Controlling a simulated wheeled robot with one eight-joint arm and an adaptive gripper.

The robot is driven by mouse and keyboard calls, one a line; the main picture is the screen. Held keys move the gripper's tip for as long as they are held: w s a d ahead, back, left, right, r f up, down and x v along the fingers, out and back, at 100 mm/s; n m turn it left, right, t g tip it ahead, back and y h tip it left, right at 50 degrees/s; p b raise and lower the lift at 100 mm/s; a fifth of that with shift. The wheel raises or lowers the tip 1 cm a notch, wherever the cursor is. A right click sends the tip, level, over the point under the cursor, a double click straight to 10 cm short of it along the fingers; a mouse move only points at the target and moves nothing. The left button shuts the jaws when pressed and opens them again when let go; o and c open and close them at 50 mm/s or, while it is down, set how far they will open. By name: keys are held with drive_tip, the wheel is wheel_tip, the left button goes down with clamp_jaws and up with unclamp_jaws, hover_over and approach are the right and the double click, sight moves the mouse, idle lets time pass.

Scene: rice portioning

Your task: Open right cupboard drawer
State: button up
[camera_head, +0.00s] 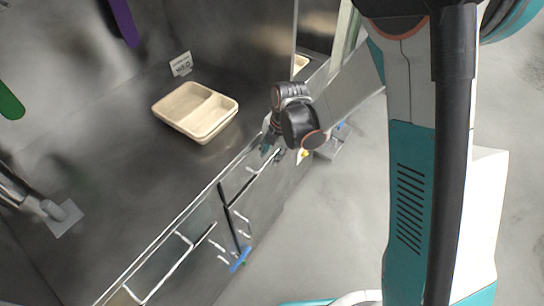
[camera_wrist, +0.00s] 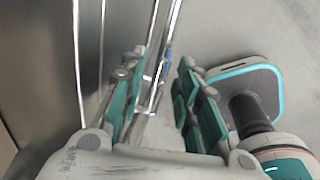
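The cupboard front (camera_head: 205,235) runs diagonally below the counter edge in the head view, with several light bar handles. One handle (camera_head: 242,190) is on the right-hand part of the front, just below my gripper (camera_head: 272,150). My gripper is at the counter's front edge, pointing down toward the drawer fronts. In the wrist view my gripper (camera_wrist: 158,80) has its two teal-padded fingers apart. Metal bars (camera_wrist: 154,95) show in the gap between them. I cannot tell whether the fingers touch a handle. No drawer is clearly pulled out.
A beige two-compartment tray (camera_head: 181,91) sits on the dark metal counter (camera_head: 120,130), with a small printed sign (camera_head: 181,64) behind it. A tap-like metal fixture (camera_head: 45,207) is at the left.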

drive_tip(key=shift+w+a+f, duration=0.1)
drive_tip(key=shift+f, duration=0.55)
clamp_jaws()
